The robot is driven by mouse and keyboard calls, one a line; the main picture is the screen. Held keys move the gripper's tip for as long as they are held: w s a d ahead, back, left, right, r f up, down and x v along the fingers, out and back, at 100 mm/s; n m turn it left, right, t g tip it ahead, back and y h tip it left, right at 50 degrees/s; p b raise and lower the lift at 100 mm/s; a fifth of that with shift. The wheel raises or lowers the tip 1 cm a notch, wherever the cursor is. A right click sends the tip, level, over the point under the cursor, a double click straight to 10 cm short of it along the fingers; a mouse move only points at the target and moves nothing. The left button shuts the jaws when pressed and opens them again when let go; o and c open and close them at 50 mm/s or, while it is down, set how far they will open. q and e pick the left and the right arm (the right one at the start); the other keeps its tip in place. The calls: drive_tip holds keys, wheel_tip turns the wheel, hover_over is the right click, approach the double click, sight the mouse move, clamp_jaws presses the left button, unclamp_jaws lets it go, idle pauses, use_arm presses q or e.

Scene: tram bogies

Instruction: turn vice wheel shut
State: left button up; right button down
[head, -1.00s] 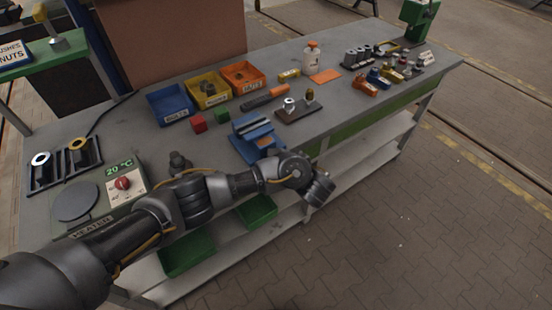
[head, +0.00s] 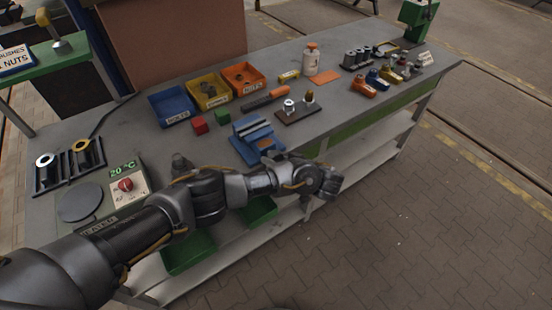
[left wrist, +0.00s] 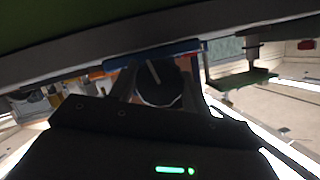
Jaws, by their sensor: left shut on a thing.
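The blue vice (head: 256,138) stands at the front edge of the grey bench, with pale jaw bars on top. Its blue body also shows in the left wrist view (left wrist: 180,47). My left gripper (head: 274,158) is at the front side of the vice, with its wrist out past the bench edge. In the left wrist view a dark round wheel (left wrist: 158,88) with a pale bar sits between the two fingers, and the gripper is shut on it. The arm hides the wheel in the head view. My right gripper is not in view.
Blue, yellow and orange bins (head: 243,76) stand behind. Green bins (head: 190,254) are on the shelf below.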

use_arm(q)
drive_tip(key=shift+f+m, duration=0.15)
drive_tip(key=shift+m, duration=0.15)
drive_tip(key=o, duration=1)
drive_tip(key=p+v, duration=0.5)
drive_tip(key=v, duration=0.2)
drive_tip(key=shift+s+d+p, duration=0.2)
drive_tip(key=shift+d+p, duration=0.05)
drive_tip(key=shift+p, duration=0.1)
